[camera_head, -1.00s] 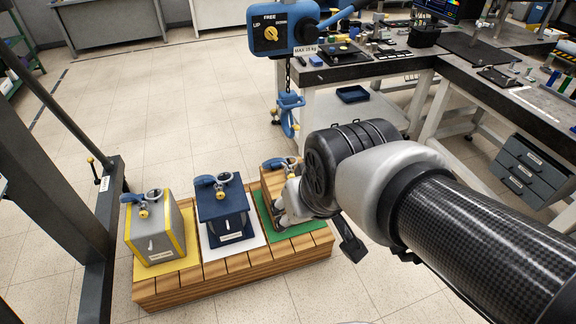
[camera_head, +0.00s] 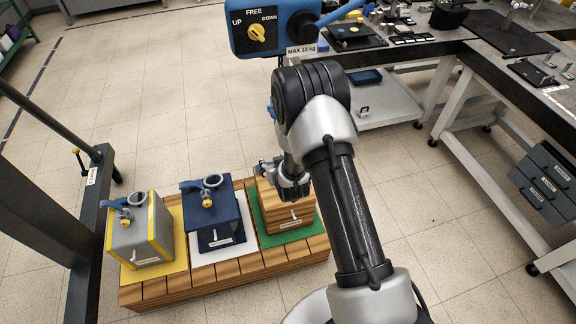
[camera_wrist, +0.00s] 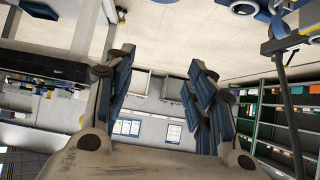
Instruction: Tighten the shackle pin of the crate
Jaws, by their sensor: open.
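The wooden crate (camera_head: 287,212) stands on a green mat at the right end of the slatted pallet. At its top left, a blue and grey fitting (camera_head: 264,168) shows, apparently its shackle; my gripper and wrist hide most of it, and I cannot make out its pin. My gripper (camera_head: 291,190) is over the crate's top in the head view; I cannot tell whether it touches anything. In the wrist view my gripper (camera_wrist: 160,75) is open, its two blue-padded fingers apart with nothing between them.
Left of the crate stand a navy box (camera_head: 214,222) and a grey-yellow box (camera_head: 140,238), each with a shackle on top. A blue hoist control (camera_head: 270,28) hangs above. A dark post stands left; workbenches stand right. Floor in front is clear.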

